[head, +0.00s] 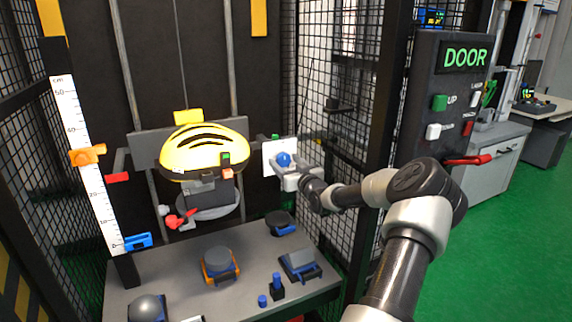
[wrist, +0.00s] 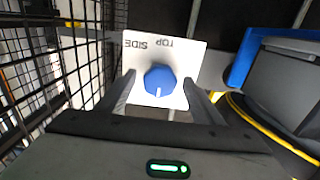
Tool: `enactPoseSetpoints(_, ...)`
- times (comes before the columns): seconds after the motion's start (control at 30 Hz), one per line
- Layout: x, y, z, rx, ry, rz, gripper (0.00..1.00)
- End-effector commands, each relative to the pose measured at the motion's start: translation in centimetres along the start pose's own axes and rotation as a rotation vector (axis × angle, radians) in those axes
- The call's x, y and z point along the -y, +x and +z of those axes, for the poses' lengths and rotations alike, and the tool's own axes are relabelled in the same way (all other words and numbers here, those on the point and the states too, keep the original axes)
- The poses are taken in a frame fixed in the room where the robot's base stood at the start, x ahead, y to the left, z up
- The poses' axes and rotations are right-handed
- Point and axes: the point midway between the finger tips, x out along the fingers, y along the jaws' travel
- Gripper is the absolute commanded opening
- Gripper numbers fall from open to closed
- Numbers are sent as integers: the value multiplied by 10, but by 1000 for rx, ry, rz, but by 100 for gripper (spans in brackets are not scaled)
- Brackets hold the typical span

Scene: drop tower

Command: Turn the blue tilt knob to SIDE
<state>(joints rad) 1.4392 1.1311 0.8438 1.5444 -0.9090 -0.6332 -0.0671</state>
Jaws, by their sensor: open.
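The blue tilt knob (wrist: 160,79) sits on a white plate (wrist: 190,54) marked SIDE and TOP, both upside down in the wrist view. A short white line on the knob points toward the bottom of that picture, away from the labels. My gripper (wrist: 158,80) is open, with one finger on each side of the knob. I cannot tell whether either finger touches it. In the head view the knob (head: 284,160) shows on its plate (head: 268,150), with my gripper (head: 291,174) right in front of it. The labels are not readable there.
A yellow helmet (head: 203,148) hangs left of the knob on the carriage. Several dark blocks, including a blue-and-orange one (head: 220,265), stand on the grey table (head: 180,272) below. Mesh cage walls (head: 335,80) stand close on the right. A DOOR panel (head: 440,90) is outside.

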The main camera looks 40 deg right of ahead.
Motion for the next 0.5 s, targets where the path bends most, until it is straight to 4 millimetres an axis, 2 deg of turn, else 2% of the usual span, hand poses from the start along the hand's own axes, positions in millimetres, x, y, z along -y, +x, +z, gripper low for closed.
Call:
enactPoseSetpoints(0.13,0,0,0,0,0,0,59)
enactPoseSetpoints(0.37,0,0,0,0,0,0,20)
enactPoseSetpoints(0.5,0,-1,0,1,3,0,20)
